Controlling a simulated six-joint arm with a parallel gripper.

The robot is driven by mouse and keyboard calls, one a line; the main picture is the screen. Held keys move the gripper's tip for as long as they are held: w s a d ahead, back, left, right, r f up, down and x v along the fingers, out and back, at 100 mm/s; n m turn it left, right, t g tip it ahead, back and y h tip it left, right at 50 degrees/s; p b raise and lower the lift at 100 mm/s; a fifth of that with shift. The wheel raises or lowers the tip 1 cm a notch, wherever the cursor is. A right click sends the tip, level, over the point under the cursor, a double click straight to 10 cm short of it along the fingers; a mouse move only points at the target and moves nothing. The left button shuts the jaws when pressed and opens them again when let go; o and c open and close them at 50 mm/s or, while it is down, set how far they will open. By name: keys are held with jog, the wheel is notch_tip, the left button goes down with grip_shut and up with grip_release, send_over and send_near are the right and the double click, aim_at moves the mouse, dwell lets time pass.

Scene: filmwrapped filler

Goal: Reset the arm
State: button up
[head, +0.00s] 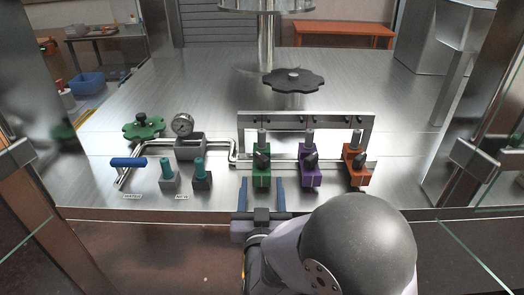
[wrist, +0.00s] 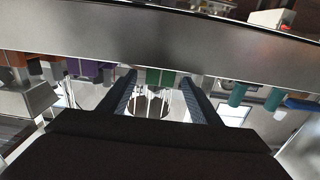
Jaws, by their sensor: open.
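My gripper (head: 262,196) is open in the head view, with its two blue-grey fingers apart and pointing away from me at the front edge of the steel worktop. Nothing shows between the fingers. The green valve block (head: 261,168) is just beyond the fingertips. In the wrist view my gripper (wrist: 160,82) also shows open, its two dark fingers spread on either side of the green block (wrist: 160,78). I cannot tell whether the fingertips touch anything. My arm's rounded dark joint covers the lower right of the head view.
A purple valve block (head: 310,174) and an orange one (head: 355,172) stand right of the green one. Left are two teal-topped switches, a blue-handled pipe (head: 128,162), a gauge (head: 182,124) and a green handwheel (head: 143,127). Steel posts and glass flank the worktop (head: 390,90).

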jog(key=r+n+y, duration=0.1)
jog(key=r+n, duration=0.1)
jog(key=w+r+n+y, duration=0.1)
jog(key=n, duration=0.1)
jog(key=r+n+y, duration=0.1)
jog(key=r, duration=0.1)
jog(key=shift+w+a+r+n+y, duration=0.3)
jog(key=shift+w+n+y, duration=0.1)
jog(key=s+a+r+m+g+y+p, duration=0.2)
jog(key=s+a+m+g+p, duration=0.5)
jog(key=s+m, duration=0.25)
jog(key=s+d+f+n+g+h+b, duration=0.1)
jog(key=s+d+f+n+g+h, duration=0.25)
jog(key=d+f, duration=0.95)
jog(key=s+d+f+g+h, duration=0.2)
jog(key=s+d+f+g, duration=0.3)
jog(key=s+d+g, duration=0.2)
jog(key=s+d, duration=0.2)
jog(key=s, duration=0.1)
jog(key=shift+s+d+b, duration=0.3)
jog(key=shift+d+b, duration=0.05)
jog(key=shift+g, duration=0.25)
